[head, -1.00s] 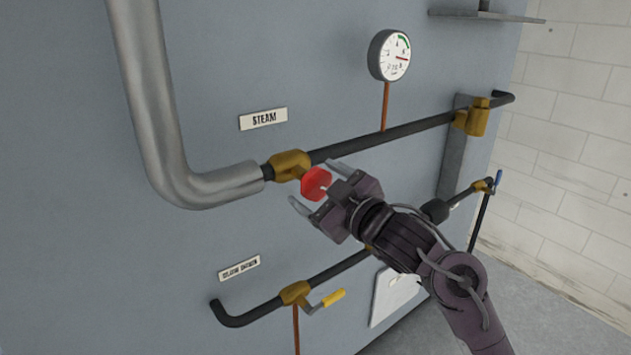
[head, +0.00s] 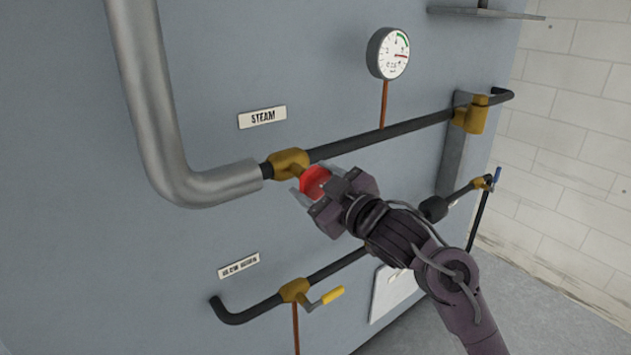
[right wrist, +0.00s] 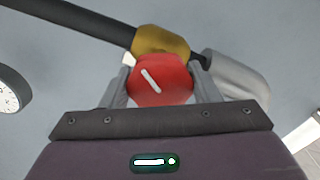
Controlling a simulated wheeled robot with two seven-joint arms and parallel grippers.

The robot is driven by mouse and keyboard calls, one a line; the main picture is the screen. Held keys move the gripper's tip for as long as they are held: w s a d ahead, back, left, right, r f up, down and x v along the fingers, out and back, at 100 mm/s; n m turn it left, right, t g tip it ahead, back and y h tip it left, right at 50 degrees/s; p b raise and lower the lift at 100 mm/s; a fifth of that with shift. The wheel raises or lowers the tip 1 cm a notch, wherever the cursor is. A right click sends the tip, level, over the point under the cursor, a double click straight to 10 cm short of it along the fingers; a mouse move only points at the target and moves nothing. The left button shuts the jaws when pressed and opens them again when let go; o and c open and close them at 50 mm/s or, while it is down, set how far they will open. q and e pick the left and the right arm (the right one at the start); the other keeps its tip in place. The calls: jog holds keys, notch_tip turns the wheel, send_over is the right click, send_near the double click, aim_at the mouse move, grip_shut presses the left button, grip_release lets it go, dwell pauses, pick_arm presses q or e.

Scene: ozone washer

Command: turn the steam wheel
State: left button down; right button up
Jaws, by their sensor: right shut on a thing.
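The steam wheel is a red knob (head: 314,182) with a white line on its face, on a brass valve (head: 289,163) in the black pipe below the STEAM label (head: 262,117). My right gripper (head: 308,184) is shut on the red wheel, one finger on each side of it. In the right wrist view the wheel (right wrist: 160,80) sits between the two fingers (right wrist: 160,88), its white line slanting from upper left to lower right. The gripper hides part of the wheel in the head view. My left gripper is not in view.
A pressure gauge (head: 388,53) stands above the pipe. A thick grey pipe (head: 160,120) bends into the valve from the left. Below is another pipe with a yellow-handled valve (head: 326,298). A blue-handled valve (head: 496,179) is at the right.

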jog(key=m+p, duration=0.9)
jog(key=p, duration=0.2)
jog(key=shift+a+r+m, duration=0.1)
jog(key=shift+m, duration=0.2)
jog(key=shift+f+m+p, duration=0.2)
jog(key=shift+m+p, duration=1.4)
jog(key=o, duration=1)
jog(key=shift+s+d+f+b, duration=0.1)
jog(key=shift+s+d+b, duration=0.25)
jog(key=shift+s, duration=0.1)
jog(key=b+v, duration=0.2)
jog(key=v, duration=0.4)
jog(key=shift+s+d, duration=0.2)
jog(key=shift+s, duration=0.15)
